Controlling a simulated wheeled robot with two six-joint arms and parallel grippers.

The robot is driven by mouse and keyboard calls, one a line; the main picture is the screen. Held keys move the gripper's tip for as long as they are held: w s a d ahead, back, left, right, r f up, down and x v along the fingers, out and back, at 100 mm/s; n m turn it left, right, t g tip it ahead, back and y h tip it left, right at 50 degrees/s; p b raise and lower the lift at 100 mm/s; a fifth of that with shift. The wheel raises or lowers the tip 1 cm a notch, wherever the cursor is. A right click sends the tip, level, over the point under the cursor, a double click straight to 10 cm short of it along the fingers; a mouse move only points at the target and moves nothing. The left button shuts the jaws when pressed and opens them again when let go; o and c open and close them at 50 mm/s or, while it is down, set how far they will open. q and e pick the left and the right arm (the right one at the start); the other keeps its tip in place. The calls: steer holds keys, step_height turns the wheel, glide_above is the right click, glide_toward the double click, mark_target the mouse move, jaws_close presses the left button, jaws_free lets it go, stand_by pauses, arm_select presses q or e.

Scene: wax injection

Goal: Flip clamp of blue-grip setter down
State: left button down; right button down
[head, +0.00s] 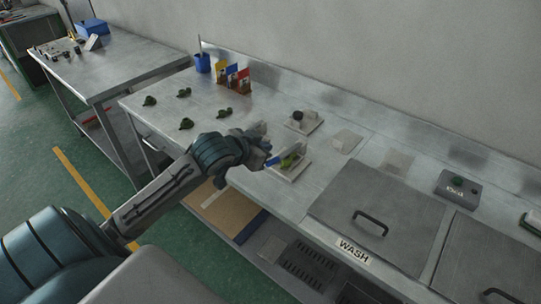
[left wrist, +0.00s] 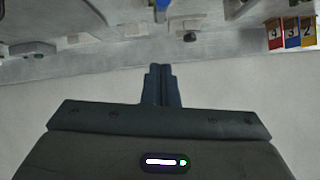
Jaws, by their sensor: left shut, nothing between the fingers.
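My right gripper is not in view.
Another pale-based fixture with a dark knob (head: 298,115) stands behind the setter. A lidded wash basin (head: 372,205) lies to the right.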

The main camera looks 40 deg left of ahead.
arm_select(q)
steer(key=p, duration=0.1)
glide_above(271, 162)
step_height(271, 162, down, 3)
step_height(271, 162, down, 3)
steer(key=shift+w+d+p, duration=0.1)
steer(key=shift+d+p, duration=0.05)
steer(key=shift+p, duration=0.35)
steer(key=shift+s+f, duration=0.25)
steer(key=shift+f, duration=0.25)
